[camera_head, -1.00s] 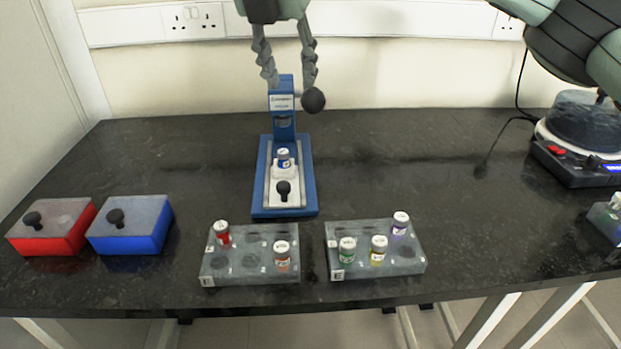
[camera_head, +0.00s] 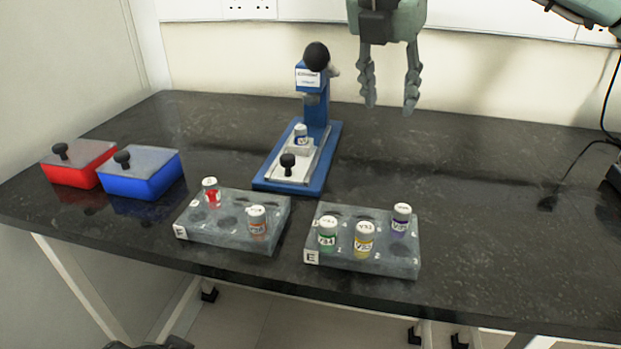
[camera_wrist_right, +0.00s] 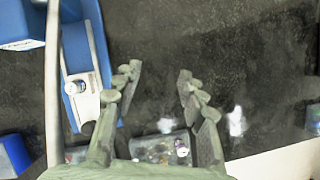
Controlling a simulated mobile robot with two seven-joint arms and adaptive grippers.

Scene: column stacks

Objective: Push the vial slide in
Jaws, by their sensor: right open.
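The blue press (camera_head: 316,108) stands upright on the dark bench, with a black ball knob (camera_head: 317,55) at its top. Its light slide (camera_head: 295,174) lies in the blue base in front of the post and bears a white-capped vial (camera_head: 301,135) with a blue label. A small black knob (camera_head: 288,160) stands on the slide's near end. My right gripper (camera_head: 390,108) is open and empty, in the air to the right of the press. In the right wrist view, its fingertips (camera_wrist_right: 158,76) are apart, and the vial (camera_wrist_right: 75,87) shows left of them.
Two grey racks, left (camera_head: 232,235) and right (camera_head: 330,260), hold several capped vials in front of the press. Red (camera_head: 75,172) and blue (camera_head: 142,181) knobbed boxes stand at left. A cable (camera_head: 570,165) lies at right. The bench right of the press is mostly clear.

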